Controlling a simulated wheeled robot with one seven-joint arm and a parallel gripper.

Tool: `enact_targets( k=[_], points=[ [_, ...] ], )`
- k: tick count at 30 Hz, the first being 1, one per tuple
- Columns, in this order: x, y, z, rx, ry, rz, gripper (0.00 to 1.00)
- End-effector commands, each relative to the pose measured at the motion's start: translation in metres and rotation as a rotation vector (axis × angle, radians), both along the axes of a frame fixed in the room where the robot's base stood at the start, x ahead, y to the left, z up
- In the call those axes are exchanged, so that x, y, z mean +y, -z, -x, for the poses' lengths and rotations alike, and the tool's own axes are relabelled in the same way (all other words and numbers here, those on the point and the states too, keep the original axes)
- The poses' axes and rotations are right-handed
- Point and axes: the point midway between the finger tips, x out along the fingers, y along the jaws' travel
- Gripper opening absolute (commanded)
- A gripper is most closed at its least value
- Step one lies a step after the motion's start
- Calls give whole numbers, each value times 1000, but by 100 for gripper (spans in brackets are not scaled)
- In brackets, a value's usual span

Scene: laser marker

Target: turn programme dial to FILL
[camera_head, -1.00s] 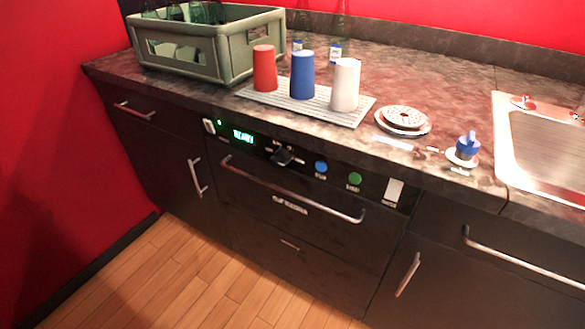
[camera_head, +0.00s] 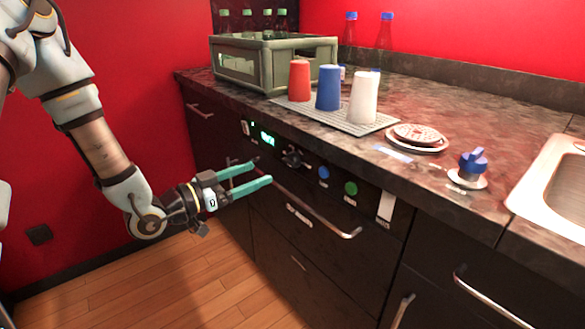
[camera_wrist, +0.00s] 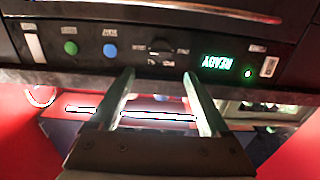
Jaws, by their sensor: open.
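The black programme dial (camera_head: 293,157) sits on the dark front panel under the counter, between the green display (camera_head: 267,138) and a blue button. It also shows at the top middle of the wrist view (camera_wrist: 160,45), with small white labels around it too blurred to read. I cannot tell which label it points at. The display reads READY in the wrist view (camera_wrist: 217,62). My gripper (camera_head: 264,170) is open and empty, its teal fingers just left of and below the dial in the head view. In the wrist view the fingertips (camera_wrist: 158,74) straddle the dial's line, apart from it.
A blue button (camera_head: 323,172) and a green button (camera_head: 350,188) sit right of the dial. A long bar handle (camera_head: 310,208) runs below the panel, close to my fingers. Cups on a drying mat (camera_head: 372,125) and a bottle crate (camera_head: 240,68) stand on the counter above.

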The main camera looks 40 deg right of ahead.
Motion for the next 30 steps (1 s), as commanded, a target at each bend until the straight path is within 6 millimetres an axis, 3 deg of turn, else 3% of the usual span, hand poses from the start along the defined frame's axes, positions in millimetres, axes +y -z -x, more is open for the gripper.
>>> enact_targets(
  k=[9,15,28,30],
  points=[
    [-58,-2,4,-1,2,-1,80],
    [-85,-1,4,0,-1,-2,80],
    [-96,0,5,0,-3,-4,80],
    [-96,0,5,0,-3,-4,74]
  ],
)
